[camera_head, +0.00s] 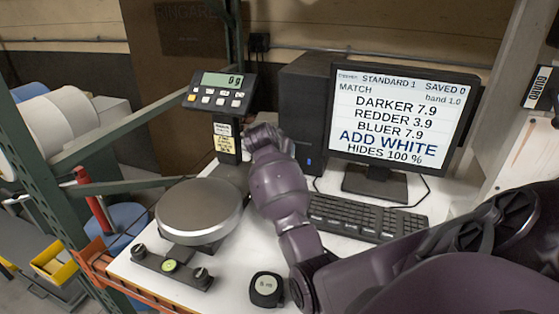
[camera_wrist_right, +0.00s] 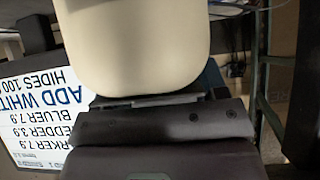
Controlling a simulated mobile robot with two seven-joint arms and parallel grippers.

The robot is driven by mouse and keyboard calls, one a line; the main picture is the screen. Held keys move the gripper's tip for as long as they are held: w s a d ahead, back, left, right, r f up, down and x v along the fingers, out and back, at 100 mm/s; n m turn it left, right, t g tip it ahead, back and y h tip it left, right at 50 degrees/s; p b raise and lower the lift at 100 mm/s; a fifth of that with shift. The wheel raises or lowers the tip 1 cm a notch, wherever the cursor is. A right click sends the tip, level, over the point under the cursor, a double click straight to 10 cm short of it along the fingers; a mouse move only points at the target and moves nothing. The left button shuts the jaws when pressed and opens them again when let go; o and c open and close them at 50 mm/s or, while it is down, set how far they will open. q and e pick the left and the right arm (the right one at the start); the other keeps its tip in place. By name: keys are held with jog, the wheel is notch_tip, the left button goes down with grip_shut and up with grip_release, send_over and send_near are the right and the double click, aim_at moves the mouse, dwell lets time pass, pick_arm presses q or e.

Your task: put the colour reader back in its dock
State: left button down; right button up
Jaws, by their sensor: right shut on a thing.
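My right arm reaches in from the right in the head view, over the white table, and ends just right of the scale's display post. The right gripper's fingertips are hidden behind my wrist there. In the right wrist view the gripper (camera_wrist_right: 155,105) is shut on a large cream, rounded body, which looks like the colour reader (camera_wrist_right: 135,45). The reader fills the upper middle of that view and is hidden in the head view. My left gripper is not in view.
A scale with a round metal pan (camera_head: 198,208) stands left of my arm, its display (camera_head: 220,92) behind it. A monitor (camera_head: 400,120), keyboard (camera_head: 360,217) and black computer case (camera_head: 303,110) are to the right. A small round black device (camera_head: 267,289) lies in front.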

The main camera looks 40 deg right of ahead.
jog(key=shift+f, duration=2)
jog(key=shift+f, duration=0.1)
jog(key=o, duration=1.5)
jog(key=v, duration=1.2)
jog(key=shift+b, duration=0.35)
